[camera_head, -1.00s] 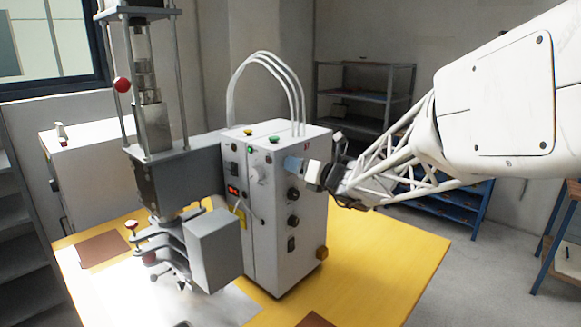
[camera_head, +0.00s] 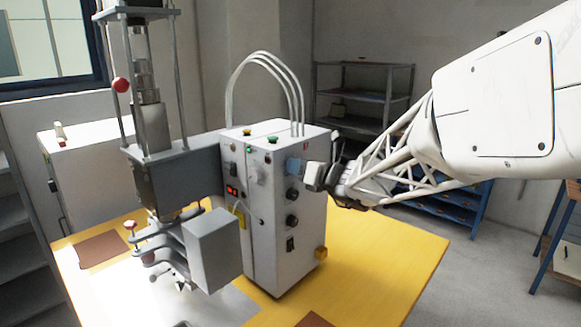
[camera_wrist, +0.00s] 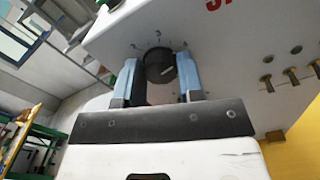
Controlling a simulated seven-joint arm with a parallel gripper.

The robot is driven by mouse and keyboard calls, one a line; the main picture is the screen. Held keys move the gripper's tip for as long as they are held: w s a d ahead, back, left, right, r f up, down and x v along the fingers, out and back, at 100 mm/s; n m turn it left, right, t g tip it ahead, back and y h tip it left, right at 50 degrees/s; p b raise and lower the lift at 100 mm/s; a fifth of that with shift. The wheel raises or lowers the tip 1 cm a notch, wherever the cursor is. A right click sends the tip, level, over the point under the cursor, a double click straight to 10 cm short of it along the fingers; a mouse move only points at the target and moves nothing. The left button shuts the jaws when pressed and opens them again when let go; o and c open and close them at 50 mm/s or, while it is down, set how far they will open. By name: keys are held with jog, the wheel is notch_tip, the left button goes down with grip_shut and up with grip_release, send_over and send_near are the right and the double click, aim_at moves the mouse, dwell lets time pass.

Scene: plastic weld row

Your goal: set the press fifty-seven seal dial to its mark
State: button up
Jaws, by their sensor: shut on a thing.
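The seal dial (camera_wrist: 158,66) is a round black knob on the front of the white control box (camera_wrist: 120,38), with small printed marks around its upper side. A short light line shows on the right of its face in the wrist view. My gripper (camera_wrist: 157,78) has its blue-padded fingers shut on it from both sides. In the head view my gripper (camera_head: 296,166) is at the upper right of the front of the control box (camera_head: 262,225), and it hides the dial there. I cannot read which mark the dial points to.
The grey press (camera_head: 165,180) stands to the left on the yellow table (camera_head: 385,265). Pale hoses (camera_head: 268,58) arch above the box. The table's right side is clear.

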jog(key=shift+f+m, duration=0.15)
jog(key=shift+m, duration=7.35)
jog(key=shift+f+m, duration=0.1)
jog(key=shift+m, duration=7.4)
jog(key=o, duration=0.9)
jog(key=shift+s, duration=0.1)
